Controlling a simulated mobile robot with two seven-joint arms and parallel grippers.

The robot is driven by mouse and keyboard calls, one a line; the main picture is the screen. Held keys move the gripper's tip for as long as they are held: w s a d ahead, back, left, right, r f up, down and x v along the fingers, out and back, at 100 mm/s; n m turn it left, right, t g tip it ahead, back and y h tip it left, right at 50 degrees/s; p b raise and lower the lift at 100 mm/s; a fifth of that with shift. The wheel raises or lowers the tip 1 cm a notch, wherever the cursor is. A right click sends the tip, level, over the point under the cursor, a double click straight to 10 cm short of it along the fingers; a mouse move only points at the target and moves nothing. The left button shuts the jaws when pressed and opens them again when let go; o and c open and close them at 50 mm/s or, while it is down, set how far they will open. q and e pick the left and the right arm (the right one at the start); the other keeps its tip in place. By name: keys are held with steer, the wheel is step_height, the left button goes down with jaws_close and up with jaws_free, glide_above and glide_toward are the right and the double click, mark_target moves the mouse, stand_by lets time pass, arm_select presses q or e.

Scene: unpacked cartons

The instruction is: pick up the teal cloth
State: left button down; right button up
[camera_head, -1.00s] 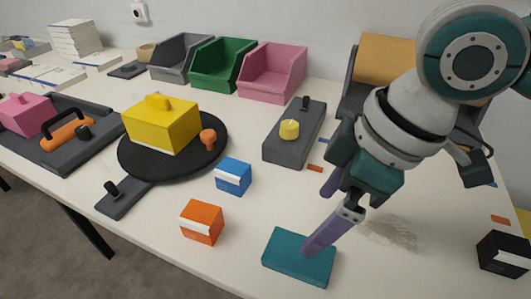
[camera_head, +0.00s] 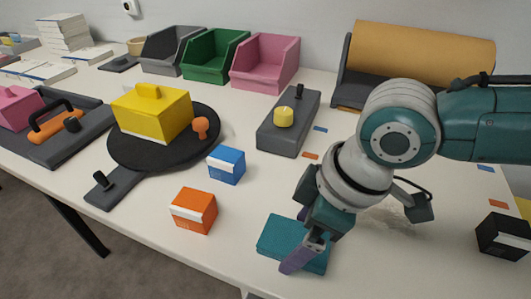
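The teal cloth (camera_head: 276,236) lies as a flat folded block near the table's front edge in the head view. My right gripper (camera_head: 297,243) is low over it, with its purple fingers apart. The nearer finger reaches down across the cloth's front right part. The farther finger is mostly hidden behind the gripper, near the cloth's back edge. I cannot tell whether either finger touches the cloth. The arm hides part of the cloth's right side. My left gripper is not in view.
An orange box (camera_head: 194,211) stands left of the cloth, and a blue box (camera_head: 227,165) farther back. A black box (camera_head: 503,236) stands at the far right. A dark round board (camera_head: 150,160) bears a yellow block (camera_head: 150,112). Pink, green and grey bins line the back.

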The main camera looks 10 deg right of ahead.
mark_target(300, 239)
steer(key=c, duration=1)
steer(key=shift+r, duration=0.1)
step_height(300, 239, up, 20)
steer(key=p, duration=0.4)
steer(key=shift+p, duration=0.3)
steer(key=o, duration=0.8)
steer(key=c, duration=0.7)
steer(key=shift+o, duration=0.2)
steer(key=shift+f, duration=0.2)
